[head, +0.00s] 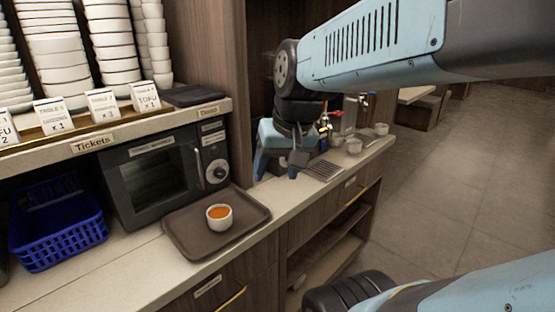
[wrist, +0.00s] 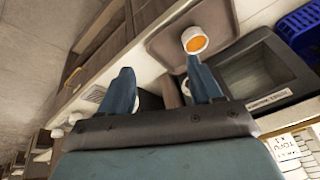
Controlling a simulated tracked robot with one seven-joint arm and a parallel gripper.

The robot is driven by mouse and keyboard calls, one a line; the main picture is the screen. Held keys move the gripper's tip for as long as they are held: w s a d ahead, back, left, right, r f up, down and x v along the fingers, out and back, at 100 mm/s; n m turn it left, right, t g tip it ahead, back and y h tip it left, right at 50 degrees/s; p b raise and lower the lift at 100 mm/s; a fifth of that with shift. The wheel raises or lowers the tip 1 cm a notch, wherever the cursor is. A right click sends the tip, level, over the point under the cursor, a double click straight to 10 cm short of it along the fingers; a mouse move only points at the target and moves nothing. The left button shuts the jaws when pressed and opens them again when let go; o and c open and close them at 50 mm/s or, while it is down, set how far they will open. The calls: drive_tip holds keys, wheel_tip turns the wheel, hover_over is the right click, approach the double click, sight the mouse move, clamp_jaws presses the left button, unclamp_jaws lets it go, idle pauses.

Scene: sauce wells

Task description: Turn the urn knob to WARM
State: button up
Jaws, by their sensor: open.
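My gripper (head: 275,173) is open and empty. It points down above the counter, to the right of the dark oven-like box (head: 150,175). In the wrist view my gripper (wrist: 158,66) shows two spread blue fingers with nothing between them. I cannot clearly make out the urn or its knob; a greyish upright vessel (head: 350,112) behind my gripper may be the urn, partly hidden by my arm. A round knob (head: 217,173) with a pale dial is on the dark box's right panel; its setting is too small to read.
A brown tray (head: 185,240) holds a white cup of orange sauce (head: 219,216) in front of the box. A blue basket (head: 58,225) stands left. Several small white cups (head: 354,146) and a metal grate (head: 325,171) are on the right counter. Stacked bowls (head: 110,45) fill the shelf.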

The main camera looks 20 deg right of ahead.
drive_tip(key=w+d+f+m+y, duration=0.3)
drive_tip(key=w+f+m+y, duration=0.2)
drive_tip(key=w+f+m, duration=0.15)
drive_tip(key=w+d+f+m+y, duration=0.2)
drive_tip(key=w+f+m+y, duration=0.2)
drive_tip(key=w+f+m, duration=0.25)
drive_tip(key=w+d+f+m+t+h, duration=0.1)
drive_tip(key=w+d+f+m+t, duration=0.1)
drive_tip(key=d+m+t, duration=0.35)
drive_tip(key=w+d+f+m+t+h, duration=0.1)
drive_tip(key=w+d+f+m+t, duration=0.15)
drive_tip(key=d+m, duration=0.5)
drive_tip(key=w+d+f+m+t+h, duration=0.2)
drive_tip(key=d+m+t, duration=0.25)
drive_tip(key=d, duration=0.45)
drive_tip(key=x, duration=1.3)
drive_tip(key=shift+w+a+r, duration=0.15)
drive_tip(key=shift+a+r, duration=0.05)
drive_tip(key=shift+a, duration=0.05)
drive_tip(key=shift+c, duration=0.3)
drive_tip(key=c, duration=1)
